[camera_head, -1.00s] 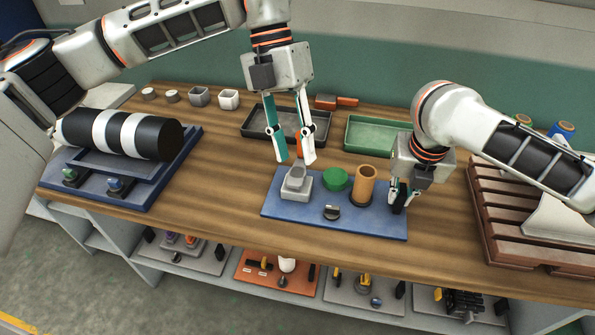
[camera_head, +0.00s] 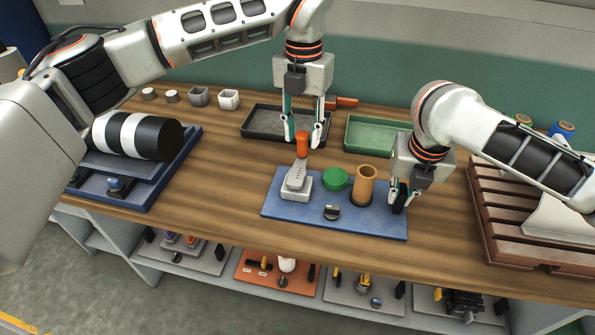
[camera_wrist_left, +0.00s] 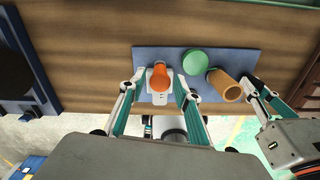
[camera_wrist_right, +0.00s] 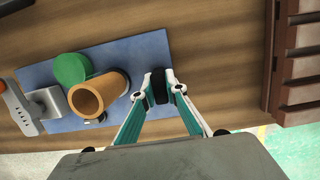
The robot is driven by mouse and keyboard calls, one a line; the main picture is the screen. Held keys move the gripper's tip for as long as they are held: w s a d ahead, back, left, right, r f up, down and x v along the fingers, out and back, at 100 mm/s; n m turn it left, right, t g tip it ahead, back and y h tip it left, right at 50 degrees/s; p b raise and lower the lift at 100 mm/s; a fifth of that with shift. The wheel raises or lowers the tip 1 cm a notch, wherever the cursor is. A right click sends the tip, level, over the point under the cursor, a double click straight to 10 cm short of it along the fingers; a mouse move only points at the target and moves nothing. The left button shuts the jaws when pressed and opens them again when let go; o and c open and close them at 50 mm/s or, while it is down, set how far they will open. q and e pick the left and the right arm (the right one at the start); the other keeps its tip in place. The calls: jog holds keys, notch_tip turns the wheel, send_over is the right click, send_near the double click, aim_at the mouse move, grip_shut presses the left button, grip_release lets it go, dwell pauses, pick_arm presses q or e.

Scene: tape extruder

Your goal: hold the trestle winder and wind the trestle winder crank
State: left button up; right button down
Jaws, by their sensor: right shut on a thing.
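The blue board (camera_head: 375,224) carries a grey block with an upright grey lever (camera_head: 297,176), a green disc (camera_head: 335,180), a tan tube (camera_head: 363,186) and a dark upright grip (camera_wrist_right: 159,87) at its right end. I take this to be the trestle winder, and the lever with its orange handle (camera_head: 303,143) to be its crank. My left gripper (camera_head: 304,143) is open, with its fingers apart on either side of the orange handle; the handle also shows in the left wrist view (camera_wrist_left: 160,79). My right gripper (camera_head: 398,208) is shut on the dark grip.
A black tray (camera_head: 260,134) and a green tray (camera_head: 366,140) lie behind the board. A black-and-white roll (camera_head: 140,136) rests on a blue stand at left. A brown slatted rack (camera_head: 500,225) stands at right.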

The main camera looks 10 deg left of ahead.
aim_at(299, 171)
pick_arm(q)
jog(key=shift+f, duration=1.85)
grip_shut()
jog(key=shift+d, duration=0.1)
jog(key=shift+s+d, duration=0.15)
jog(key=shift+d, duration=0.8)
